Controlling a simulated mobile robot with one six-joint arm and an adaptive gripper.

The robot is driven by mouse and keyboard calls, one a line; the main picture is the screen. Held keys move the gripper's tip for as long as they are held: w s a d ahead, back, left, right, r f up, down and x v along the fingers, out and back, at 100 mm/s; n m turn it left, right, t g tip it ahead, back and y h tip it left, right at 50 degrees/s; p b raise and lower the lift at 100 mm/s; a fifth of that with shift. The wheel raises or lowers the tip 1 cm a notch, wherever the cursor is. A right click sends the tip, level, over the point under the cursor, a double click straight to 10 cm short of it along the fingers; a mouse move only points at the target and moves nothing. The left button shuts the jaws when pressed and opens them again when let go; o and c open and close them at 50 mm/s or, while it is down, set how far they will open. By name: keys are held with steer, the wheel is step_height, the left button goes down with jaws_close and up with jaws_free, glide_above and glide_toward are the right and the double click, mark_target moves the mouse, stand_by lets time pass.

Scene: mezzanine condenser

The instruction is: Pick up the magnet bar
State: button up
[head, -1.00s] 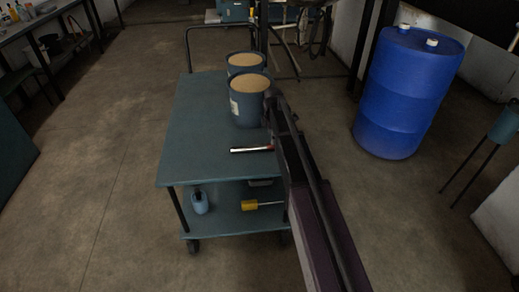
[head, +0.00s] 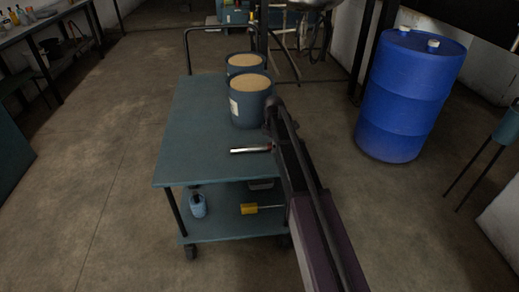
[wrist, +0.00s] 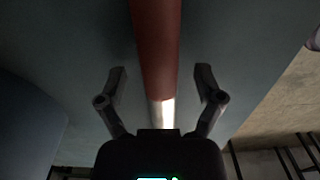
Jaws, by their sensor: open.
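The magnet bar (head: 250,150) lies on the cart's top shelf (head: 195,130), near its right side. In the head view its silvery part shows, with a red bit beside my arm, which hides the rest. In the wrist view the bar (wrist: 157,45) is a long red rod with a bright silvery part nearer the palm. My gripper (wrist: 161,82) is open, with one finger on each side of the bar's line and a gap on both sides. I cannot tell how high the fingers are above the shelf. In the head view my arm covers the gripper.
Two blue buckets of tan grains stand behind the bar, the nearer one (head: 249,105) close to my arm. The lower shelf holds a yellow-ended tool (head: 249,209) and a light blue container (head: 198,206). A large blue drum (head: 408,95) stands right. The shelf's left part is clear.

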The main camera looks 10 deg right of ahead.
jaws_close()
stand_by(0.3)
steer(key=shift+r, duration=0.15)
step_height(320, 180, up, 4)
steer(key=p, duration=0.4)
steer(key=shift+f, duration=0.2)
steer(key=s+a+r+p, duration=0.1)
steer(key=s+a, duration=0.1)
steer(key=s, duration=1.3)
steer(key=shift+s+a, duration=0.2)
steer(key=shift+s, duration=0.2)
